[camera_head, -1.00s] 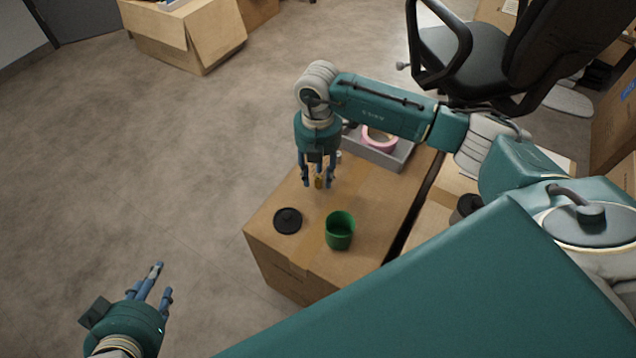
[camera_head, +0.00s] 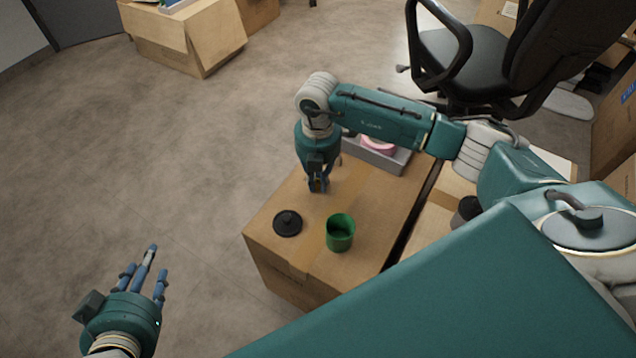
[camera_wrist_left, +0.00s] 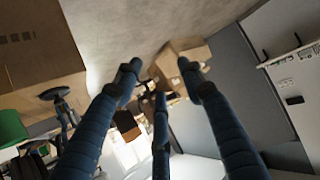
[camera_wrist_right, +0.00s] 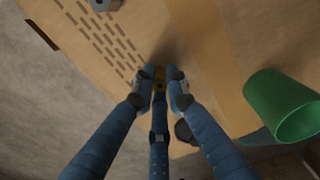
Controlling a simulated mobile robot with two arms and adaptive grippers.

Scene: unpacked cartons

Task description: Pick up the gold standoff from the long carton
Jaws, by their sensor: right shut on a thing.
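The gold standoff (camera_wrist_right: 159,74) is mostly hidden between the fingertips of my right gripper (camera_wrist_right: 159,88); only a small gold part shows. In the head view my right gripper (camera_head: 318,186) points down at the top of the long carton (camera_head: 290,262), with its fingers closed together around the standoff. I cannot tell whether the standoff still touches the carton top. My left gripper (camera_head: 142,268) is open and empty over the floor at the lower left, and its spread fingers also show in the left wrist view (camera_wrist_left: 165,85).
On the carton, a black lid-like disc (camera_head: 288,223) and a green cup (camera_head: 340,233) stand in front of my right gripper. A grey tray (camera_head: 385,157) with a pink tape roll (camera_head: 378,145) sits behind. An office chair (camera_head: 470,55) stands at the back right.

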